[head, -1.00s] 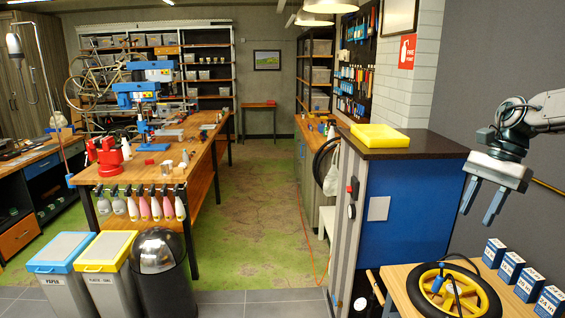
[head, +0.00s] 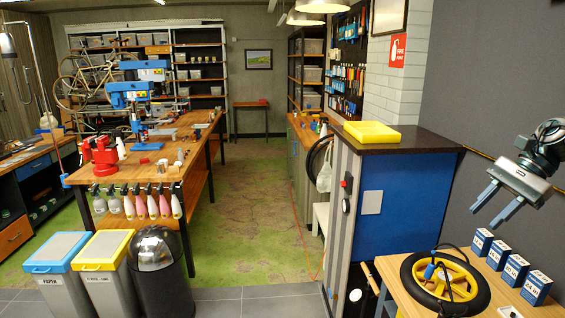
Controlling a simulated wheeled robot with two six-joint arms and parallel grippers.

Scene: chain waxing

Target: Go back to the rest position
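My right gripper (head: 495,205) shows at the right of the head view, raised above the right-hand wooden table (head: 393,274). Its two blue-grey fingers are spread apart with nothing between them. It points down and to the left, above the blue-and-white boxes and apart from them. My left gripper is not in the head view.
A black tyre on a yellow wheel (head: 471,279) lies on that table, beside several blue-and-white boxes (head: 514,271). A blue cabinet (head: 394,204) carries a yellow tray (head: 371,134). Bins (head: 158,262) and a long workbench (head: 136,176) stand left. The green floor (head: 255,215) between is clear.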

